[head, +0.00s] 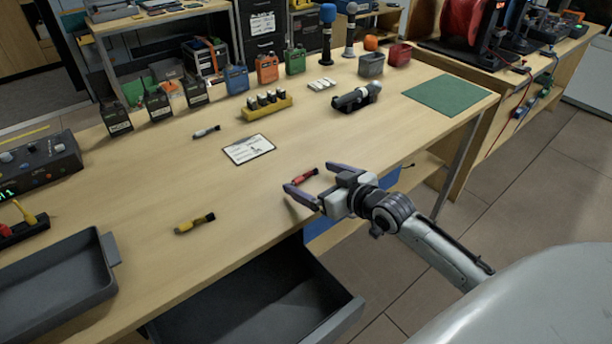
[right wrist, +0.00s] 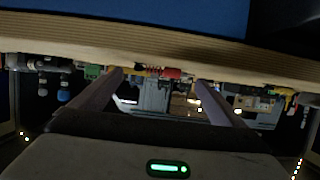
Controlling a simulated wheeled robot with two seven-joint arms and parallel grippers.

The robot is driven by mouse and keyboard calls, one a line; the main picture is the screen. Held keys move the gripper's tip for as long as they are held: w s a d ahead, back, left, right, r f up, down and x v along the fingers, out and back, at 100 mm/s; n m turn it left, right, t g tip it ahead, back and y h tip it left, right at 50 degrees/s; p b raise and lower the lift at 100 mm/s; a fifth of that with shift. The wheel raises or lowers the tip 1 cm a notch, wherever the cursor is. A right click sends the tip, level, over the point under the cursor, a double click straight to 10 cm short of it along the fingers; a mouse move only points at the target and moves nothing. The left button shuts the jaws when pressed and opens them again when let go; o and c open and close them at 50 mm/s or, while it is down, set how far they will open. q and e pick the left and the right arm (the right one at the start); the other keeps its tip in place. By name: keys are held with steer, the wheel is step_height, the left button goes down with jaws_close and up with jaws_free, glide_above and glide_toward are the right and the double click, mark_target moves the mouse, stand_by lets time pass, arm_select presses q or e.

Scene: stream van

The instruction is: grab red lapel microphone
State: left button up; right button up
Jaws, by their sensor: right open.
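The red lapel microphone (head: 305,175) is a small red piece with a dark end, lying near the front edge of the workbench (head: 130,215). My right gripper (head: 310,178) is open, its two purple-grey fingers spread on either side of the microphone in the head view. In the right wrist view the red microphone (right wrist: 171,72) shows between the fingers (right wrist: 157,82), close to the wooden table edge. I cannot tell whether a finger touches it. My left gripper is not in view.
A yellow lapel microphone (head: 195,223) and a grey one (head: 206,131) lie apart, with a white card (head: 249,149) behind. An open drawer (head: 260,300) juts out below the front edge. A dark tray (head: 55,275) stands at the left. Bench around the red microphone is clear.

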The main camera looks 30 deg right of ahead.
mark_target(304, 177)
steer(key=shift+x, duration=1.2)
steer(key=c, duration=1.1)
